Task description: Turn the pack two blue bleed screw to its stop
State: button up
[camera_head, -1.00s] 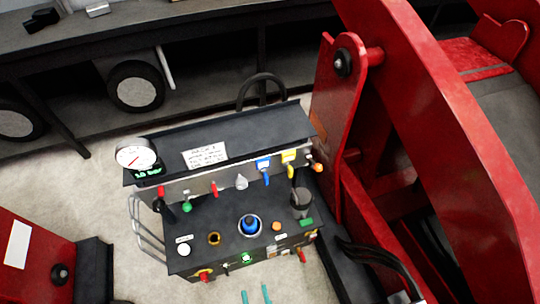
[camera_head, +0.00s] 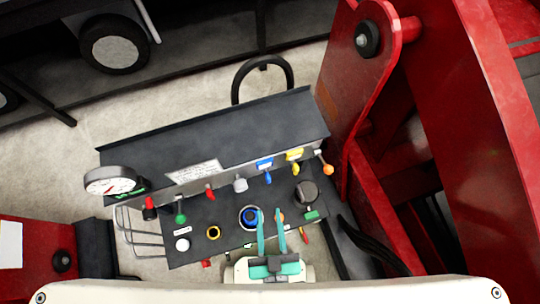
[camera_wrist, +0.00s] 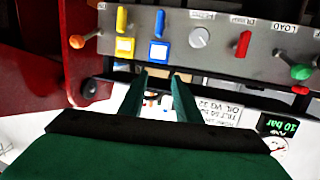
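The control pack (camera_head: 215,135) is a dark box with a sloped top and a lower deck. A blue round knob (camera_head: 249,216) stands in a pale ring on the deck; a blue lever (camera_head: 267,177) hangs under a blue tag (camera_head: 264,163) on the panel. I cannot tell which is the bleed screw. The wrist view shows the blue lever (camera_wrist: 160,23) and blue tag (camera_wrist: 158,50). My gripper (camera_head: 269,211) is open and empty, its teal fingers apart over the deck. The left finger overlaps the knob's right side; I see no contact. The fingers show in the wrist view (camera_wrist: 160,76).
Red, grey, yellow and orange levers (camera_head: 326,169) line the panel. A dark round cap (camera_head: 306,193) and a brass ring (camera_head: 213,233) are on the deck. A gauge (camera_head: 111,181) sticks out left. The big red machine frame (camera_head: 380,130) stands close on the right.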

aim_at(269, 181)
jog(key=w+d+f+n+t+y, duration=0.1)
jog(key=w+f+y, duration=0.1)
jog(key=f, duration=0.3)
jog(key=w+d+f+n+y, duration=0.2)
jog(key=w+f, duration=0.1)
jog(key=f, duration=0.2)
jog(key=x, duration=1)
jog(key=shift+w, duration=0.3)
grip_shut()
